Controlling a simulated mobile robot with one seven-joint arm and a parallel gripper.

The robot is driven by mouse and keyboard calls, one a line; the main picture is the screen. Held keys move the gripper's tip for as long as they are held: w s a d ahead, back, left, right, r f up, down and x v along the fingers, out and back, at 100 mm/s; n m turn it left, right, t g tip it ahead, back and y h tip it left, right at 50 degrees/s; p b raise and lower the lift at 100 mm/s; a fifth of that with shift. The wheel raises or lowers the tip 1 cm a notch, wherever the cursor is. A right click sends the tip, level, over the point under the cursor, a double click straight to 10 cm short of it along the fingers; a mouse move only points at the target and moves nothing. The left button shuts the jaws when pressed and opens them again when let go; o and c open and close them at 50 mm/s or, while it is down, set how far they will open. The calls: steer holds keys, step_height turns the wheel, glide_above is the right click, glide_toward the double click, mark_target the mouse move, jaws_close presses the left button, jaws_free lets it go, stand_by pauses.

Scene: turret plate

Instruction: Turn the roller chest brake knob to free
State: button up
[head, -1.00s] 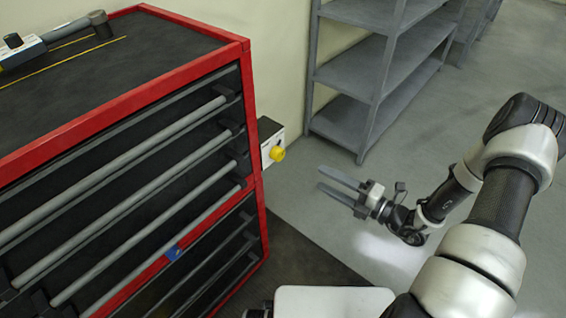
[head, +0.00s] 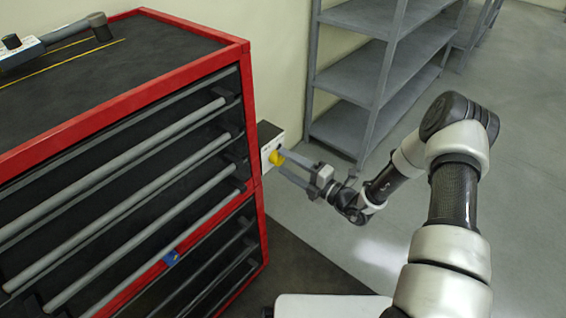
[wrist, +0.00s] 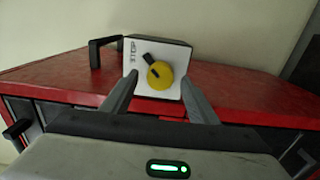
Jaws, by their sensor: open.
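The yellow brake knob (head: 277,158) sits on a white-faced box (head: 268,146) on the right side of the red and black roller chest (head: 252,120). In the wrist view the knob (wrist: 160,75) shows face on, with a dark pointer mark toward the upper left and lettering on the plate's left side. My gripper (head: 296,166) is open, with its fingers at the knob in the head view. In the wrist view the fingers (wrist: 160,92) stand on both sides of the knob, with gaps between. I cannot tell how deep they reach.
Grey shelving (head: 375,85) stands behind, at the upper middle. A tool and a white device (head: 22,50) lie on the chest top. The chest front has long drawer handles (head: 150,158). The floor on the right is clear.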

steer(key=shift+x, duration=1.05)
steer(key=shift+d, duration=0.1)
steer(key=c, duration=1)
steer(key=shift+c, duration=0.2)
